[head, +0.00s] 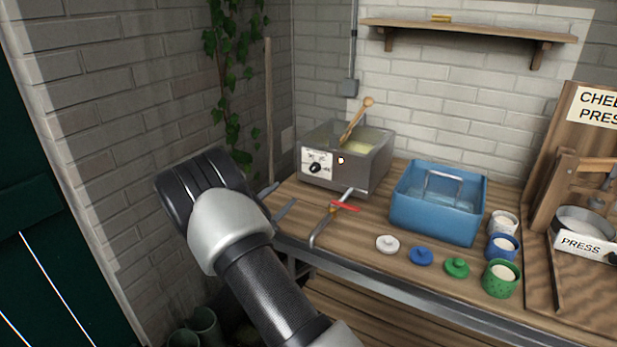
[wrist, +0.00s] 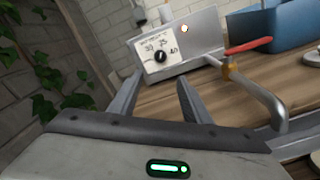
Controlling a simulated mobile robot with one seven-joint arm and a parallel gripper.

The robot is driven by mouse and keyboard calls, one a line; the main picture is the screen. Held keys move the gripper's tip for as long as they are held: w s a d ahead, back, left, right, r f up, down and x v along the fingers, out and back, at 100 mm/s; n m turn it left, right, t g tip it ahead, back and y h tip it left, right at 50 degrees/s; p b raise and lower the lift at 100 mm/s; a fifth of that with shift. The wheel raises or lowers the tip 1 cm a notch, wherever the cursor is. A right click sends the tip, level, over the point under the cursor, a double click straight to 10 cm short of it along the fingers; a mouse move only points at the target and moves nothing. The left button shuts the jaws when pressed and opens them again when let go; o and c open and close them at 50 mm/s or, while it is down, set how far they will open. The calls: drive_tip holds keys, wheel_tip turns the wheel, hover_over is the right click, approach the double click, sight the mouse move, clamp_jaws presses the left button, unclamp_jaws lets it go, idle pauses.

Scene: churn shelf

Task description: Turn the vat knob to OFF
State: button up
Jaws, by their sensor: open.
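The vat (head: 375,168) is a grey metal box with pale yellow contents and a wooden spoon (head: 357,120) standing in it. Its white dial plate (head: 309,160) carries a black knob (head: 315,168). In the wrist view the knob (wrist: 161,57) shows among printed marks that look like 30, 35 and 40; where it points is too small to tell. A small lamp (head: 341,160) glows on the vat's front. My gripper (head: 285,198) is open and empty, in front of and below the knob, apart from it. In the wrist view its two fingers (wrist: 158,88) point toward the dial.
A tap with a red lever (head: 345,206) and bent pipe sticks out from the vat, right of my gripper. A blue tub (head: 432,218), several lids and cups, and a cheese press (head: 585,225) stand further right. A brick wall is at left.

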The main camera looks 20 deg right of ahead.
sight(313, 169)
drive_tip(key=b+x, duration=0.1)
drive_tip(key=x, duration=1.6)
drive_tip(key=shift+r, duration=0.1)
drive_tip(key=c, duration=1)
